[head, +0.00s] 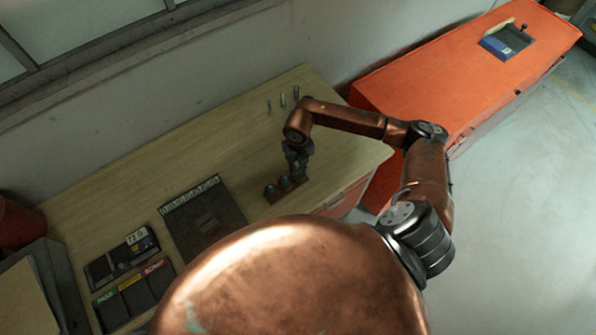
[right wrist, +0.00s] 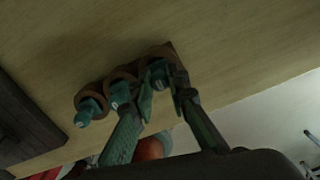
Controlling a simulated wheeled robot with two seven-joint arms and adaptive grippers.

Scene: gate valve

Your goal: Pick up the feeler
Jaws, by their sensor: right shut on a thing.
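A small brown wooden rack (head: 287,190) stands near the front edge of the workbench and holds short, dark, rounded pieces in a row. In the right wrist view the rack (right wrist: 125,77) has three round seats. Teal pieces with pale marks sit at the left seat (right wrist: 90,107) and the middle seat (right wrist: 119,91). My right gripper (right wrist: 163,97) is shut on the teal piece (right wrist: 159,74) at the right end. Its fingers partly hide that piece. I cannot tell by looks which piece is the feeler. My left gripper is out of view.
A dark board (head: 204,219) with a row of marked tags lies left of the rack. A dark device with a display (head: 122,254) and a tray with coloured labels (head: 133,291) lie further left. Three small metal pins (head: 283,100) are at the back. An orange cabinet (head: 450,80) stands right.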

